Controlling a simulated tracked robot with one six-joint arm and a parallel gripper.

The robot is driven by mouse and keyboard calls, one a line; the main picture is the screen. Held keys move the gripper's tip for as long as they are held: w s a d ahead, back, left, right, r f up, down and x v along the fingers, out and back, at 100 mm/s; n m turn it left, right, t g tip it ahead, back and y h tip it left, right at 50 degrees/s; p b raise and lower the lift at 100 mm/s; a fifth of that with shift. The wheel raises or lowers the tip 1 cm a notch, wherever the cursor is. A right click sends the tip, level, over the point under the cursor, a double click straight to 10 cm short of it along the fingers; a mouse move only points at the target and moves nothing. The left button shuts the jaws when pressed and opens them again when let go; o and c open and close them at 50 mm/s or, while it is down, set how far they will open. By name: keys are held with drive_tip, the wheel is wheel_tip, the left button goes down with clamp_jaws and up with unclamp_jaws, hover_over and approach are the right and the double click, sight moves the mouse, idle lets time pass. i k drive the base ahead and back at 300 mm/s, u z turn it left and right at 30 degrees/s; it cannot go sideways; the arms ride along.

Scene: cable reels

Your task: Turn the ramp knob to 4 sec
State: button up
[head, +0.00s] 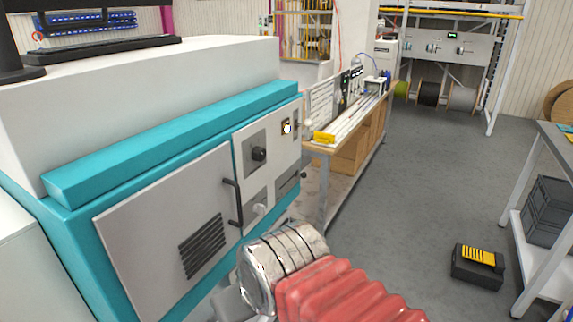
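A teal and white machine cabinet stands at the left. Its grey control panel (278,150) carries a black round knob (258,154) on a darker square plate. A second, paler knob or fitting (260,208) sits on another plate lower down. No label or scale is readable, so I cannot tell which is the ramp knob or where it points. My arm, with a silver joint and red bellows, fills the bottom middle, in front of the cabinet's lower part. My gripper's fingers do not show.
A lit switch (286,128) is at the panel's upper right. A black handle (233,202) sticks out from the cabinet door (165,235). A long wooden bench (355,150) stands behind. A black and yellow box (477,266) lies on the grey floor (420,190), which is otherwise largely clear.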

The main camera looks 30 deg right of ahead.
sight(259, 154)
drive_tip(key=z, duration=1.85)
drive_tip(key=k, duration=0.7)
drive_tip(key=u, duration=0.85)
drive_tip(key=i, duration=1)
